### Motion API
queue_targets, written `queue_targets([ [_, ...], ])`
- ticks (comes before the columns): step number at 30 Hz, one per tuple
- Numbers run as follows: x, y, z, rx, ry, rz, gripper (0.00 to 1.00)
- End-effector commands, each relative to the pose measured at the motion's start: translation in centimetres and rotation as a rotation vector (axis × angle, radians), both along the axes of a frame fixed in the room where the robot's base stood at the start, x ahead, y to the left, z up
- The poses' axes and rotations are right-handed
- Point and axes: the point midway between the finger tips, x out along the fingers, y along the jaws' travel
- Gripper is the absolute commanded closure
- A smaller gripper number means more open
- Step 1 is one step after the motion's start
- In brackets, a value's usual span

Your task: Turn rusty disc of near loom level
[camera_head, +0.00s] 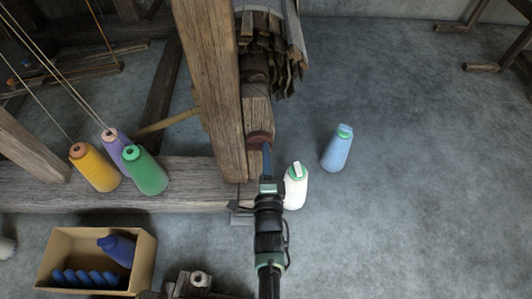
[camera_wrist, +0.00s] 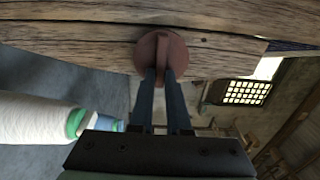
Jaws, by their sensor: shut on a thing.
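The rusty disc (camera_wrist: 150,47) is a reddish-brown round plate with a raised grip bar across its middle, set on the end of a wooden beam of the loom. In the wrist view both fingers of my gripper (camera_wrist: 161,72) reach up to it and are shut on the raised bar. In the head view the disc (camera_head: 259,137) sits beside the loom's upright post, and my gripper (camera_head: 267,150) touches it from below. The fingers cover part of the disc's lower half. In the wrist view the bar stands roughly upright in the picture.
A white cone of thread (camera_head: 296,186) stands close to the right of my gripper, with a light blue cone (camera_head: 337,150) beyond it. Yellow, purple and green cones (camera_head: 146,172) stand left on the beam. A cardboard box (camera_head: 147,262) lies lower left.

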Motion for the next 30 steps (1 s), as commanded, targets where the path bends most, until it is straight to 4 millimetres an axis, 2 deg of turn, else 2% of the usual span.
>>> queue_targets([
  [3,-0.1,0.0,-0.1,0.003,0.002,0.0,1.0],
  [4,-0.1,0.0,-0.1,0.003,0.003,0.0,0.81],
  [8,-0.1,0.0,-0.1,0.002,0.002,0.001,0.58],
  [9,-0.1,0.0,-0.1,0.002,0.002,0.001,0.55],
  [20,-0.6,0.0,0.1,0.0,0.002,0.0,0.55],
  [23,-2.0,0.0,0.2,0.0,0.005,0.001,0.55],
  [30,-7.4,0.1,0.3,0.001,0.007,0.002,0.55],
])
